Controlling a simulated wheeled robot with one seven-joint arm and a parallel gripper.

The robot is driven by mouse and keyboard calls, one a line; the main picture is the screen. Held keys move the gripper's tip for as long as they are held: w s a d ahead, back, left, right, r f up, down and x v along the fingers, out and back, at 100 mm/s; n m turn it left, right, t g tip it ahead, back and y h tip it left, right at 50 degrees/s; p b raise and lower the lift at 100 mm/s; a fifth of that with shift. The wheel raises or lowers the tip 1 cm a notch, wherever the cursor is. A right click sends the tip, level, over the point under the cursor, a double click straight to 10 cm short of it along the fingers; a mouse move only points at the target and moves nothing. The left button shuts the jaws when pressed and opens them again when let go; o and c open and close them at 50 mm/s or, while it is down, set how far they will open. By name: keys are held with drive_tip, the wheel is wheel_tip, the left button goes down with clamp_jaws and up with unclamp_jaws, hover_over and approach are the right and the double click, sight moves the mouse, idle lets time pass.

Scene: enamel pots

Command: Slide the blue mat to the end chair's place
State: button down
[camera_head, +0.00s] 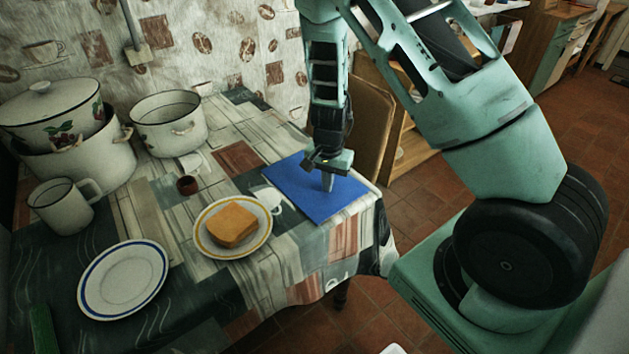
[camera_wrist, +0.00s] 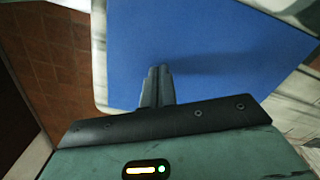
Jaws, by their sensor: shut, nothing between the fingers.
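The blue mat (camera_head: 310,190) lies flat at the right end of the table, in front of the end chair (camera_head: 369,115). The lower part of the chair is hidden behind the table and my arm.
A yellow-rimmed plate (camera_head: 206,245) with a bread-like block (camera_head: 233,225) and a white cup (camera_head: 268,198) stand just left of the mat.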

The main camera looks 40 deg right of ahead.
sight(284, 154)
drive_tip(key=shift+f, duration=0.35)
drive_tip(key=shift+w+r, duration=0.2)
drive_tip(key=shift+w, duration=0.3)
drive_tip(key=shift+w+p, duration=0.85)
drive_tip(key=shift+w, duration=0.15)
drive_tip(key=shift+w+a+f+p, duration=0.15)
drive_tip(key=shift+w+p, duration=0.3)
drive_tip(key=shift+w, duration=1.55)
drive_tip(key=shift+w+a+f+p, duration=0.15)
drive_tip(key=shift+w+p, duration=0.25)
drive_tip(key=shift+w, duration=1.6)
drive_tip(key=shift+w+r+b, duration=0.15)
drive_tip(key=shift+w+b, duration=0.15)
drive_tip(key=shift+w, duration=1.4)
drive_tip(key=shift+w+r+b, duration=0.1)
drive_tip(key=shift+w+b, duration=0.15)
drive_tip(key=shift+w, duration=1.45)
drive_tip(key=shift+w+a+f+b, duration=0.15)
drive_tip(key=shift+w+b, duration=0.75)
drive_tip(key=shift+w, duration=0.75)
drive_tip(key=shift+w, duration=0.1)
